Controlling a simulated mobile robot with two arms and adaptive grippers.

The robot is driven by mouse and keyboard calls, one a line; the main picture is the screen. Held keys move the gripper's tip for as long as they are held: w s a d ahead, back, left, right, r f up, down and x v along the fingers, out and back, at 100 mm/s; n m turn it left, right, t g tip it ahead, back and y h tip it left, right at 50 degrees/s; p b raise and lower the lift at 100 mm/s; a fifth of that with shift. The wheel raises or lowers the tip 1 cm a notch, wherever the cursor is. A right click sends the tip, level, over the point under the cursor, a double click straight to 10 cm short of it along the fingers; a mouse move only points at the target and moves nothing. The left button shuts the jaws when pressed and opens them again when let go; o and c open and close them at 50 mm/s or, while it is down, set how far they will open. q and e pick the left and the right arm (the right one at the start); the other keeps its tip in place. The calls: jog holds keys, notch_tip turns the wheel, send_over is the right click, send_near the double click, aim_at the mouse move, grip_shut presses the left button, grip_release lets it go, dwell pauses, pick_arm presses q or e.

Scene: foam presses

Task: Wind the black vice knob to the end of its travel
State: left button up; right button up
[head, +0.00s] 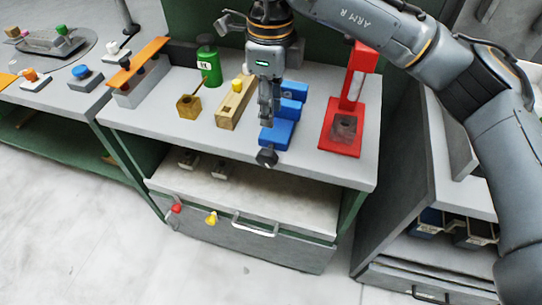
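The black vice knob (267,157) sticks out at the front end of a blue vice (277,134), over the front edge of the grey bench (318,173). My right gripper (267,122) points down above the front part of the vice, a little above and behind the knob in the picture. Its fingers look close together, but I cannot tell whether they are shut or touch anything. Part of the vice is hidden behind the gripper. My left gripper is not in view.
A red press (340,134) stands right of the vice. A wooden block with a yellow knob (236,103), a small wooden box (189,107) and a green bottle (209,64) stand left. An open drawer (225,232) juts out below the bench.

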aim_at(271, 152)
notch_tip(271, 152, down, 14)
jog(key=shift+r+p, duration=0.15)
jog(key=shift+p, duration=0.55)
grip_shut()
